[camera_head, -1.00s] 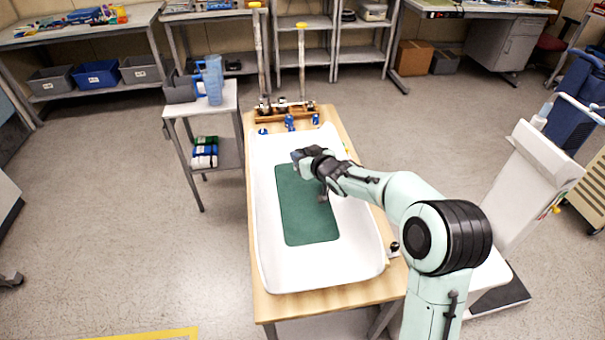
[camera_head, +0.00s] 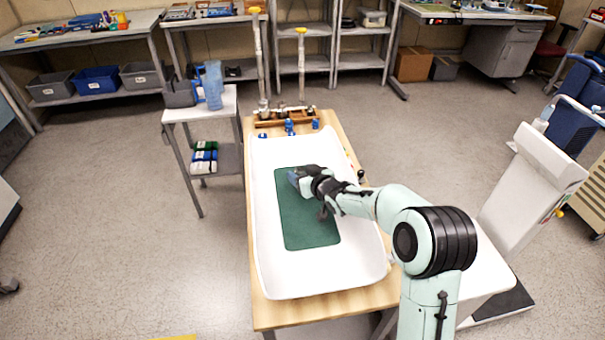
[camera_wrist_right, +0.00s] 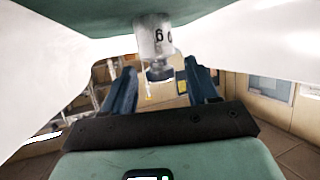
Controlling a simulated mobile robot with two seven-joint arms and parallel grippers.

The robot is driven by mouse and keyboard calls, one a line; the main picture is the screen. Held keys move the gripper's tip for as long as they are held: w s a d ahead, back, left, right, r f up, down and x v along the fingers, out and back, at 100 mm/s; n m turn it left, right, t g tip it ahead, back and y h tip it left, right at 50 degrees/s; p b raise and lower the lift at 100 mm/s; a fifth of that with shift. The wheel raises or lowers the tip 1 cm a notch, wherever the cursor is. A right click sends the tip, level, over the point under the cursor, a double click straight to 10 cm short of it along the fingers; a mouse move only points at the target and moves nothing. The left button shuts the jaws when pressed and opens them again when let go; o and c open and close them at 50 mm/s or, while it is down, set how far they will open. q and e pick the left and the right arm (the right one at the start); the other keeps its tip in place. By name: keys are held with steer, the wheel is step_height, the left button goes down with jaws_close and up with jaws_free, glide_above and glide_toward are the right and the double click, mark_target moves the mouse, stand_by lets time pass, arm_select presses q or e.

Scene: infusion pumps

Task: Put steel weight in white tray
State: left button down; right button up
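The white tray (camera_head: 270,270) lies on the wooden table with a green mat (camera_head: 312,233) in it. The steel weight (camera_wrist_right: 155,38) shows in the right wrist view, where the picture is upside down. It is a pale cylinder with dark markings and a grey knob, its base against the green mat. My right gripper (camera_head: 295,178) is low over the mat in the head view and hides the weight there. In the right wrist view its two blue fingers (camera_wrist_right: 160,72) are spread, one on each side of the knob, with gaps. My left gripper is not in view.
Behind the tray stand a wooden rack (camera_head: 285,117) with tall poles and several small blue items (camera_head: 289,126). A side table (camera_head: 228,108) with a blue jug (camera_head: 213,85) is at the left. A white slanted stand (camera_head: 535,190) is at the right. The front of the tray is clear.

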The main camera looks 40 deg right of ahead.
steer(key=shift+r, duration=0.25)
steer(key=v, duration=1.2)
steer(key=shift+f, duration=0.1)
